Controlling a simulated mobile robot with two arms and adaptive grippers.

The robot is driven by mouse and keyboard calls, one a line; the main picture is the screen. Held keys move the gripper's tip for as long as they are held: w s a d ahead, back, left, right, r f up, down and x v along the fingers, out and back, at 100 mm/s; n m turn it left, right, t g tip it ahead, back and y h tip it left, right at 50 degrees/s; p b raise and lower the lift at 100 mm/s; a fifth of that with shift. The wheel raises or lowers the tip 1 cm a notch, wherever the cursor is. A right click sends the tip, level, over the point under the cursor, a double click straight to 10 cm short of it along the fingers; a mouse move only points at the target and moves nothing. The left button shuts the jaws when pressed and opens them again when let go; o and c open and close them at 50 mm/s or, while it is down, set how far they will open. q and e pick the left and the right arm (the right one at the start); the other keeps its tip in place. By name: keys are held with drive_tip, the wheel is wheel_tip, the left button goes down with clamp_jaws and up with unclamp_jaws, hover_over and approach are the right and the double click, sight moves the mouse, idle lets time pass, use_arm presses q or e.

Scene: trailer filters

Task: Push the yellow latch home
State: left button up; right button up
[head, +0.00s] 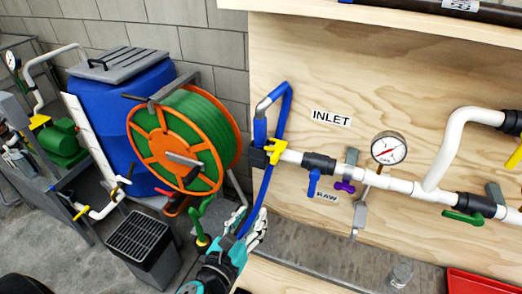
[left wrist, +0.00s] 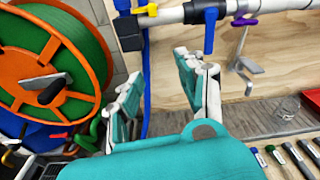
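The yellow latch (head: 277,151) sits on the dark coupling at the left end of the white inlet pipe, below and left of the INLET label. In the left wrist view, part of the yellow latch (left wrist: 147,9) shows at the top edge. My left gripper (head: 250,221) is below and slightly left of the latch, apart from it. In the left wrist view my left gripper (left wrist: 160,85) has its fingers spread with nothing held between them. The blue hose (left wrist: 146,75) shows behind the gap. My right gripper is not in view.
An orange and green hose reel (head: 175,143) stands left of the latch, before a blue tank (head: 100,125). A blue valve handle (head: 313,184), a purple handle (head: 345,187) and a gauge (head: 388,148) are to the right. A clear jar (head: 400,274) and red tray (head: 480,284) are lower right.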

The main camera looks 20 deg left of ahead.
sight(273, 159)
use_arm(q)
wheel_tip(273, 159, up, 6)
drive_tip(key=m+t, duration=0.1)
drive_tip(key=m, duration=0.1)
drive_tip(key=w+p, duration=0.4)
drive_tip(key=w, duration=1.1)
drive_tip(key=shift+f+p, duration=0.1)
drive_tip(key=shift+p, duration=0.25)
drive_tip(key=shift+w, duration=0.65)
drive_tip(key=shift+f, duration=0.1)
drive_tip(key=shift+c, duration=0.4)
clamp_jaws()
